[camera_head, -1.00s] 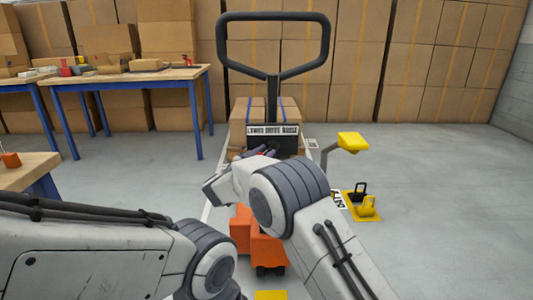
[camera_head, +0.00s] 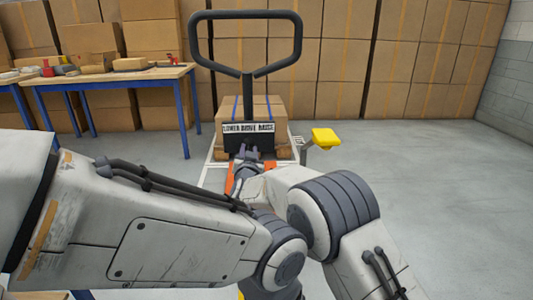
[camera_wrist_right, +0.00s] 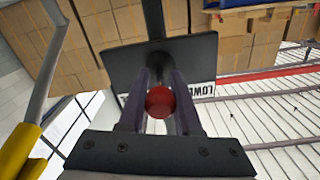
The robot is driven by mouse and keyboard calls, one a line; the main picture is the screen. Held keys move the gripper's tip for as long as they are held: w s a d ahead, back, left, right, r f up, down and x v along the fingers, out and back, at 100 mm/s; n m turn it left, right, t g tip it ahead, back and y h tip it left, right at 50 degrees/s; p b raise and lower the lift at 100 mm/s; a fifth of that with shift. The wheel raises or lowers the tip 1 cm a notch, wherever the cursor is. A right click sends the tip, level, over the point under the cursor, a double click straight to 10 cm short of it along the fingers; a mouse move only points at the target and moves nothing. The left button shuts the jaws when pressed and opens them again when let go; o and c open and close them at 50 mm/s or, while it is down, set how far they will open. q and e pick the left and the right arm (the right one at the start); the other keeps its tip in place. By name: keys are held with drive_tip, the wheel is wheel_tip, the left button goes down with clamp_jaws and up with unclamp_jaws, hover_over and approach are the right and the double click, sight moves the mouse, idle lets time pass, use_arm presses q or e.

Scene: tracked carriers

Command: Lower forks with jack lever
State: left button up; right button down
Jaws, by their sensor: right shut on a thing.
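The pallet jack's black loop handle (camera_head: 200,40) stands upright on its post. A dark plate on the post carries a label (camera_head: 248,127) reading LOWER DRIVE RAISE. My right gripper (camera_head: 247,155) is in front of this plate, below the label. In the right wrist view my right gripper (camera_wrist_right: 161,95) has its two dark fingers on either side of the jack lever's round red knob (camera_wrist_right: 160,102), shut on it. The lever's stem is mostly hidden. Tied cartons (camera_head: 268,107) sit behind the plate over the jack's forks. My left gripper is out of view.
A wooden workbench (camera_head: 125,75) with blue legs stands at the left. A yellow-topped stand (camera_head: 326,138) is right of the jack. Stacked cartons (camera_head: 420,70) line the back wall. The grey floor (camera_head: 440,170) at the right is clear.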

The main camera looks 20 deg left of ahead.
idle(0.3)
drive_tip(key=c, duration=0.6)
unclamp_jaws()
wheel_tip(320, 180, up, 5)
drive_tip(key=p, duration=0.2)
drive_tip(key=shift+d+p, duration=0.15)
drive_tip(key=shift+p, duration=0.2)
drive_tip(key=s+d+r, duration=0.1)
drive_tip(key=d+r, duration=0.2)
drive_tip(key=d, duration=0.2)
drive_tip(key=s+d+r+p, duration=0.1)
drive_tip(key=s+d+r, duration=0.1)
drive_tip(key=d, duration=0.4)
drive_tip(key=shift+r, duration=0.5)
